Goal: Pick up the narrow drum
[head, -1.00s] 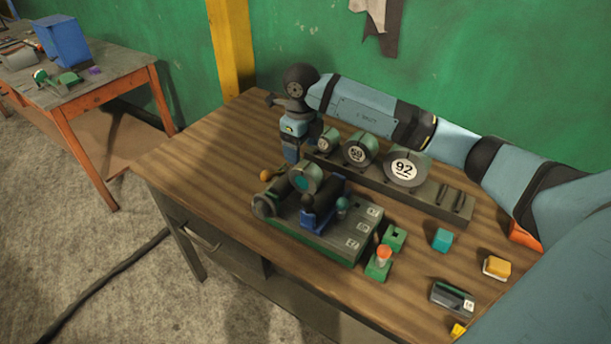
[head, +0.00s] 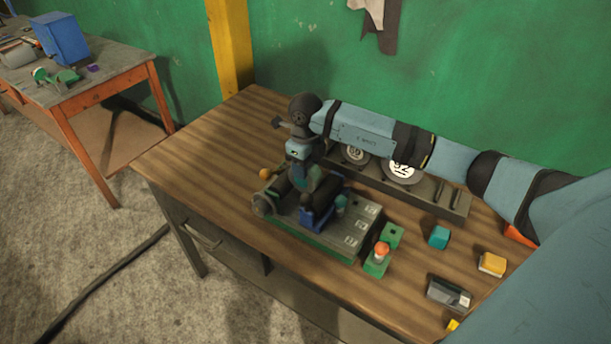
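Drums stand in a row on a long dark rack (head: 430,194) at the back of the bench. A large numbered drum (head: 403,172) and a middle one (head: 355,154) show, partly covered by my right forearm. The smallest rack drum is hidden behind my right arm. A dark green machine (head: 340,228) with dark rollers stands in front; a drum with a teal face on it is mostly hidden by my gripper. I cannot tell which drum is the narrow one. My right gripper (head: 308,182) points down over the machine's rollers; its fingers are too dark to read. My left gripper is out of view.
A green block with an orange-red knob (head: 381,250), a teal block (head: 439,237), a yellow-orange block (head: 492,264) and a dark device (head: 449,294) lie to the right. An orange ball (head: 265,173) is left of the machine.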

